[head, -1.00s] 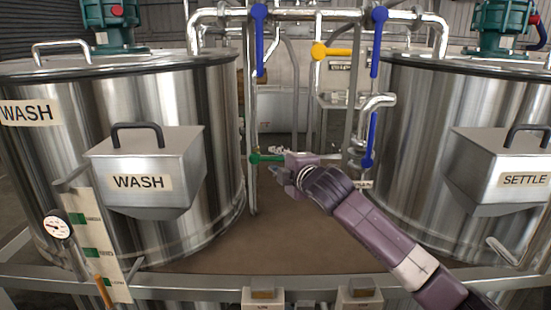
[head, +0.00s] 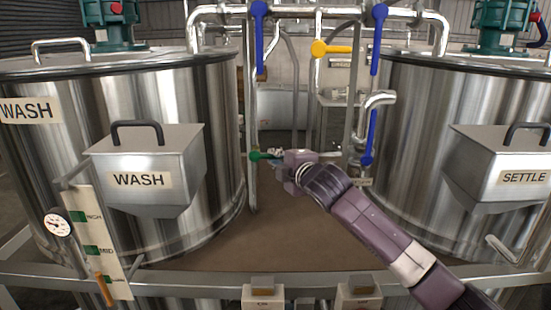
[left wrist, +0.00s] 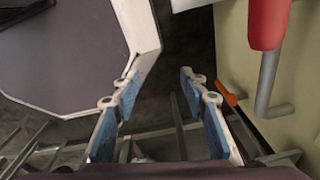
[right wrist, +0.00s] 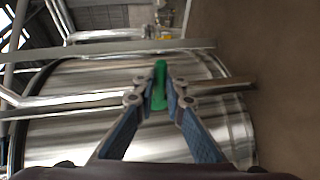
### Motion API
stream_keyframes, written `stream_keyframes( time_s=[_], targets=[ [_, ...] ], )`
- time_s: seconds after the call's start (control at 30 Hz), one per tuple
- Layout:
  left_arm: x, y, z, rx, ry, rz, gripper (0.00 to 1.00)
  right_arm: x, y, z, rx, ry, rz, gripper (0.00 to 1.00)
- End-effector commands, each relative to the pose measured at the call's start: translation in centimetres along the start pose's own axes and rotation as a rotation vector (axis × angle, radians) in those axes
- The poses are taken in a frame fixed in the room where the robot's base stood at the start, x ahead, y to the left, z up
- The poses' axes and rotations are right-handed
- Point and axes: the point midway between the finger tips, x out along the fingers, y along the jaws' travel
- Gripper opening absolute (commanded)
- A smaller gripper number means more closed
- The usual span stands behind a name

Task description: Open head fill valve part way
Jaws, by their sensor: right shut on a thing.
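A valve with a green handle (head: 262,156) sits on a vertical pipe between the two steel tanks, in the middle of the head view. My right gripper (head: 279,161) is at the handle's right end and partly hides it. In the right wrist view the green handle (right wrist: 159,88) lies between the fingertips, and the right gripper (right wrist: 160,92) is shut on it. The handle points roughly sideways in the head view. My left gripper (left wrist: 158,88) shows only in the left wrist view, its blue-padded fingers apart with nothing between them.
The WASH tank (head: 215,110) stands left and the SETTLE tank (head: 410,120) right. Blue handles (head: 260,40) and a yellow handle (head: 332,48) sit on nearby pipes. A red-gripped handle (left wrist: 268,22) is near my left gripper.

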Motion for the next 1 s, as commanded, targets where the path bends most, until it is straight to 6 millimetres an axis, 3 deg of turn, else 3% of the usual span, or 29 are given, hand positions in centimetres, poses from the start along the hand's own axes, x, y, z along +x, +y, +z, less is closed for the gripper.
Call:
stream_keyframes(
  time_s=[0.27,0.7,1.0],
  targets=[
    [-1.8,-0.1,-0.5,0.001,0.005,0.0,0.4,-0.1,0.7,0.0,-0.046,-0.011,-0.02,0.0],
    [-8.7,-0.1,-1.2,0.002,0.007,0.0,0.4,-0.3,2.5,-0.6,-0.286,-0.061,-0.121,0.0],
    [-11.6,-0.1,-1.5,0.002,0.007,0.001,0.4,-0.2,2.9,-0.9,-0.422,-0.092,-0.176,0.0]
  ],
)
